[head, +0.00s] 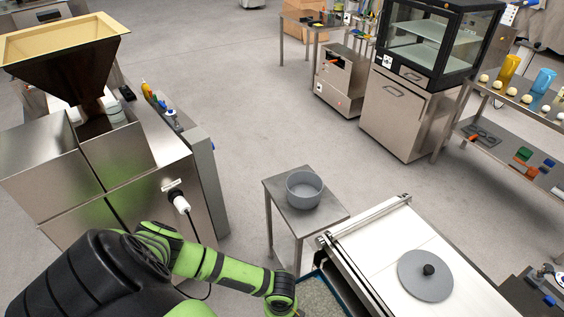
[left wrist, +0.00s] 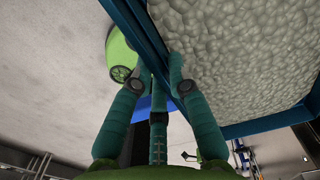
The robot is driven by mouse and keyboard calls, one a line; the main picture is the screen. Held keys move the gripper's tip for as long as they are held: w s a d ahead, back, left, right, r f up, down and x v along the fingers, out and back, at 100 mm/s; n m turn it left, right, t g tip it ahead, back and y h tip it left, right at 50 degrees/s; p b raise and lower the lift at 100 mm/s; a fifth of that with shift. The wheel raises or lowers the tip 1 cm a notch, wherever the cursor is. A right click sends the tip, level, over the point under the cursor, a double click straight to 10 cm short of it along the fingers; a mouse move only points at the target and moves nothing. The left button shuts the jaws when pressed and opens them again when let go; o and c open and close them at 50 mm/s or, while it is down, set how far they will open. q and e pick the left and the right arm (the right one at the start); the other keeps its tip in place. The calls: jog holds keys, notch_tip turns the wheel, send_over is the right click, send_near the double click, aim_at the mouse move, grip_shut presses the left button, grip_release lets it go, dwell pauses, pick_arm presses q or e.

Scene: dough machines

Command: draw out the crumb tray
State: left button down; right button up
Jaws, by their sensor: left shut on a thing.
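The crumb tray (head: 319,296) has a blue rim and a bed of pale grey crumbs. In the head view it shows at the bottom edge, beside the white-topped machine. In the left wrist view the crumb tray (left wrist: 205,127) fills the upper right, with its blue wall running down across the fingers. My left gripper (left wrist: 161,76) is shut on the tray's blue wall, with fingers on both sides of it. In the head view my left arm reaches in from the bottom left and its fingers are hidden below the frame. My right gripper is in neither view.
The white-topped machine (head: 378,250) carries a round grey lid (head: 425,275). A small metal table (head: 274,195) with a grey bowl (head: 304,188) stands just behind the tray. A hopper machine (head: 150,190) stands to the left. Open floor lies beyond.

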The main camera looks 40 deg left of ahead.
pick_arm(q)
jog(key=s+a+p, duration=0.2)
jog(key=s, duration=0.3)
jog(key=shift+s+p, duration=0.35)
jog(key=shift+s, duration=0.05)
